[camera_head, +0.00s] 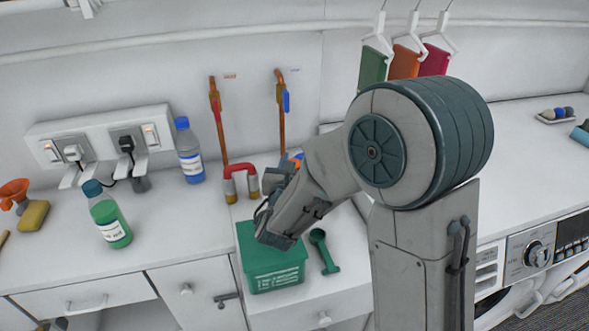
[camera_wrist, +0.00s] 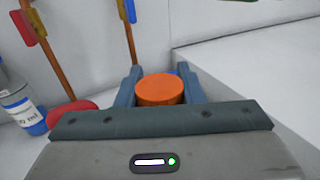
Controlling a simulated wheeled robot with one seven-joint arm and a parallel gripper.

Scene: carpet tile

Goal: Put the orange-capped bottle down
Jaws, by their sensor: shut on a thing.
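The orange-capped bottle shows in the wrist view as its round orange cap (camera_wrist: 160,89), seen from above between the two blue-grey fingers of my gripper (camera_wrist: 161,84). My gripper is shut on it. In the head view my gripper (camera_head: 290,172) is over the back of the counter, behind the green box, and a bit of orange (camera_head: 296,162) shows at its fingers. The bottle's body is hidden by the gripper and arm. I cannot tell whether its base touches the counter.
A red pipe piece (camera_head: 240,170) is just left, with copper pipes behind. A blue-capped bottle (camera_head: 189,152) and green bottle (camera_head: 108,215) stand farther left. A raised white surface (camera_wrist: 260,75) lies right.

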